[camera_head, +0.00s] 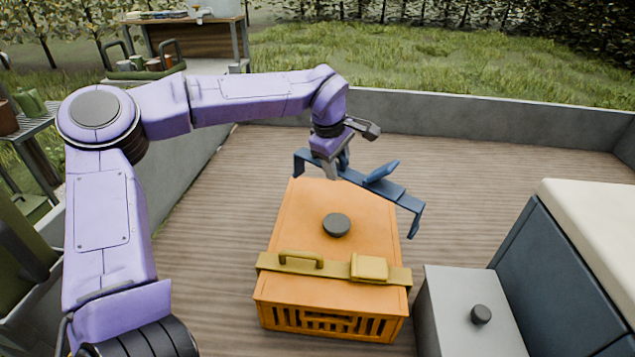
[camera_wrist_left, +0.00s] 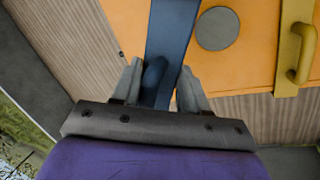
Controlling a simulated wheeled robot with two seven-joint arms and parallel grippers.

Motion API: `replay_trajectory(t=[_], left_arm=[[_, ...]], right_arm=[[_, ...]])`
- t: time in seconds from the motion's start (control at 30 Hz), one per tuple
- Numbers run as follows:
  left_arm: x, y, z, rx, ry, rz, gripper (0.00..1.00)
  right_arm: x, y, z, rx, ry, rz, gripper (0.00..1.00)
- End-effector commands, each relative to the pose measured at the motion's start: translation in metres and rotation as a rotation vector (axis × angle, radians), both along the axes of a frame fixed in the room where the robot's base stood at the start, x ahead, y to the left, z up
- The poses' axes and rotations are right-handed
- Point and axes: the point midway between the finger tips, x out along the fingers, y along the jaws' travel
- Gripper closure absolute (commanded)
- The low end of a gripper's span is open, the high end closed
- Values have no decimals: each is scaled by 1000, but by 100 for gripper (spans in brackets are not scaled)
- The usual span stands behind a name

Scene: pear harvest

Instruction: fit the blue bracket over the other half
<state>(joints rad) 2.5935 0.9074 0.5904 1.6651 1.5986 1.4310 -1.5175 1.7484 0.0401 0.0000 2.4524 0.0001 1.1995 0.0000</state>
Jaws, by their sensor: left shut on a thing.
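The blue bracket (camera_head: 395,190) is a long bar with bent-down ends and a raised tab. My left gripper (camera_head: 333,170) is shut on it near its left part and holds it over the far end of the orange crate (camera_head: 300,215). In the left wrist view the bracket (camera_wrist_left: 172,30) runs between the two fingers (camera_wrist_left: 160,88). The other half appears to be the yellow band (camera_head: 335,270) across the near part of the crate, with a handle and a block on it; it also shows in the left wrist view (camera_wrist_left: 285,70). My right gripper is not in view.
A dark round knob (camera_head: 336,225) sits on the crate top between bracket and band. A grey box (camera_head: 465,300) with a knob and a blue cooler-like box (camera_head: 555,280) stand at the right. The wooden floor (camera_head: 480,175) behind is clear up to a low grey wall (camera_head: 480,115).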

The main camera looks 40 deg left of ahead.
Motion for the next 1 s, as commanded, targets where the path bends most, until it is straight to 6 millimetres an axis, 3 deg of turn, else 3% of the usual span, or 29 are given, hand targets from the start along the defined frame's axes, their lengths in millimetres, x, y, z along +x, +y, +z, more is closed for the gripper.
replay_trajectory(t=[0.03, 0.2, 0.3, 0.57, 0.87, 0.97, 1.0], left_arm=[[7, 16, -13, 5, -6, 123, 93], [15, 54, -3, -6, -7, 433, 93], [15, 64, -1, -7, -6, 515, 93], [16, 67, -6, -9, -6, 546, 93], [16, 67, -35, -8, -7, 542, 93], [16, 67, -43, -11, -5, 543, 92], [16, 68, -47, -11, -5, 543, 98]], right_arm=[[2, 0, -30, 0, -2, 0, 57], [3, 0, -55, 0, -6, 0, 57], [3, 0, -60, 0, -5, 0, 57], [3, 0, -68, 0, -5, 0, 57], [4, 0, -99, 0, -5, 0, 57], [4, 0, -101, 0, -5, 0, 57], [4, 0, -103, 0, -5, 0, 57]])
